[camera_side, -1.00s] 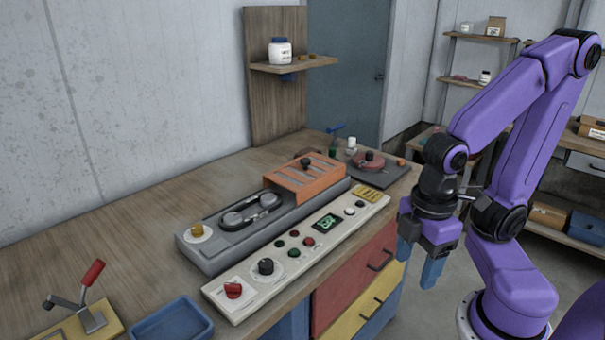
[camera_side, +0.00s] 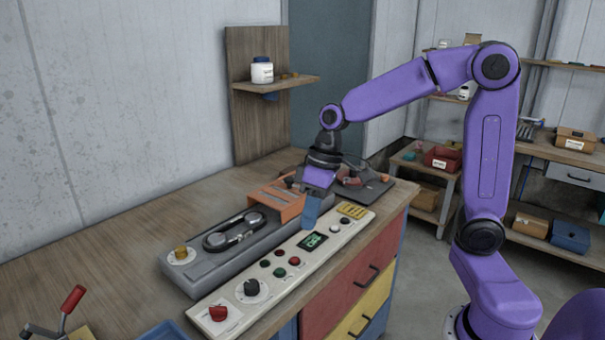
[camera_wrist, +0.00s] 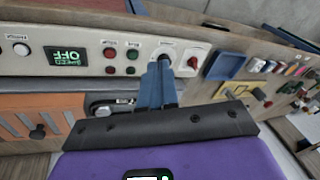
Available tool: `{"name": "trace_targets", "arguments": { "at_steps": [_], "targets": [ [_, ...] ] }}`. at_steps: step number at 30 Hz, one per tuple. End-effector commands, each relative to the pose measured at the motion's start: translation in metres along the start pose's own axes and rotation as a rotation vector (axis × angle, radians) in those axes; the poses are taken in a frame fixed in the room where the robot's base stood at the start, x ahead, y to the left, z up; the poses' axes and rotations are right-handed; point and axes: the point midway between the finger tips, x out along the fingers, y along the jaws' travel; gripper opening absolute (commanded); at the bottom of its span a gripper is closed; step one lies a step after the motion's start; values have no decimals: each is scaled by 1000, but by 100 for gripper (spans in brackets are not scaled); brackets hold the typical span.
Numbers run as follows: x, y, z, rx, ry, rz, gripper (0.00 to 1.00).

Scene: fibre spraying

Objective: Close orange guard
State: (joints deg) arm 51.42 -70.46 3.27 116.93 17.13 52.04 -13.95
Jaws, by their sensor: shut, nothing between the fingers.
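The orange guard (camera_side: 268,196) is a slotted cover at the far right end of the grey machine bed (camera_side: 215,265). The looped black-and-grey part (camera_side: 235,232) to its left is uncovered. In the wrist view the guard (camera_wrist: 22,122) lies at the left, with its dark knob (camera_wrist: 38,131) showing. My gripper (camera_side: 312,214) has its blue fingers together and pointing down, just right of the guard. The wrist hides part of the guard's right side in the side view. I cannot tell whether they touch. The fingers (camera_wrist: 160,80) are empty in the wrist view.
A cream control panel (camera_side: 235,302) with knobs, buttons and a small display (camera_side: 312,241) runs along the bench front. A red-handled clamp (camera_side: 70,302) stands at the lower left. A wall shelf (camera_side: 285,82) holds a white jar (camera_side: 262,71). Bare bench lies left of the machine.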

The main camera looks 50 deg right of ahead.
Motion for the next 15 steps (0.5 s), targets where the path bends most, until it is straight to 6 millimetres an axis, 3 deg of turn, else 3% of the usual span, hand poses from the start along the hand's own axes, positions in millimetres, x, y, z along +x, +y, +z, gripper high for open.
{"name": "trace_targets", "arguments": {
  "at_steps": [3,7,11,15],
  "targets": [
    [-9,49,-31,137,68,-13,0],
    [-23,108,-54,273,152,-21,0],
    [-38,175,-66,404,242,-19,0],
    [-58,249,-63,537,343,-7,0]
  ]
}}
